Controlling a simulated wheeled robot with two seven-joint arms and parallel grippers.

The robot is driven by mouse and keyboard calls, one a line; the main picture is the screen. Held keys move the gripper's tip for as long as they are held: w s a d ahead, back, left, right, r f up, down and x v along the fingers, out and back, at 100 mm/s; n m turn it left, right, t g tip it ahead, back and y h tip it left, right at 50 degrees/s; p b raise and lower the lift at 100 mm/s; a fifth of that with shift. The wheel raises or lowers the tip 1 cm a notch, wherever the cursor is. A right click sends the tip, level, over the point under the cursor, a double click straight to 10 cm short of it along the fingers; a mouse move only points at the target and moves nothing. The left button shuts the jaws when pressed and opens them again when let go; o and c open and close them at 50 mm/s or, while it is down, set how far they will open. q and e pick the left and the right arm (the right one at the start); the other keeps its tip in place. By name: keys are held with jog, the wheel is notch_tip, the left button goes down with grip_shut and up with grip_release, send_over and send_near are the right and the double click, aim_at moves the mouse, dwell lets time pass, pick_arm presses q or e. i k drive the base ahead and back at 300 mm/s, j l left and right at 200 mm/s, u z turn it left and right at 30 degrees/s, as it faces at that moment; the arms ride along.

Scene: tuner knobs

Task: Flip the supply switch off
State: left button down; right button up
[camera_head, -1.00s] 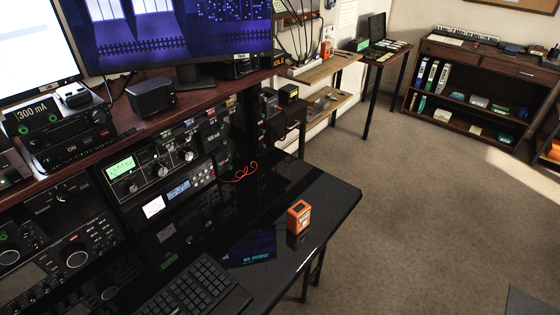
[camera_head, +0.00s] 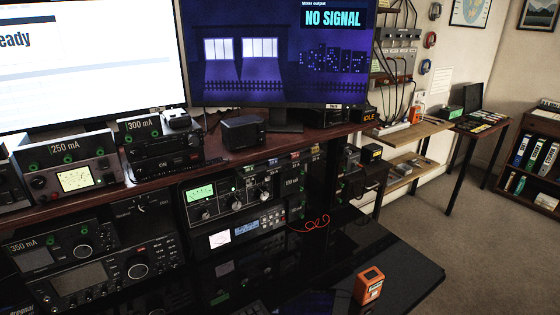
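I cannot single out the supply switch for certain at this size. A black unit marked "ON" (camera_head: 165,161) stands on the upper shelf, with a small "300 mA" display (camera_head: 139,127) on top of it. Several radio and tuner units with knobs sit on and below the shelf: a meter unit with a "250 mA" display (camera_head: 68,145), a green-lit tuner (camera_head: 228,194), and a large transceiver with a "350 mA" display (camera_head: 27,245). Neither of my grippers shows in the view.
Two monitors stand behind the shelf; the right one (camera_head: 285,55) reads "NO SIGNAL". An orange box (camera_head: 368,285) stands on the black desk (camera_head: 415,267). An orange cable (camera_head: 312,224) lies by the tuner. Open carpet (camera_head: 440,215) lies to the right.

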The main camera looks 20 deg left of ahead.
aim_at(110, 177)
jog(key=k+j+u, duration=0.15)
jog(key=u, duration=1.55)
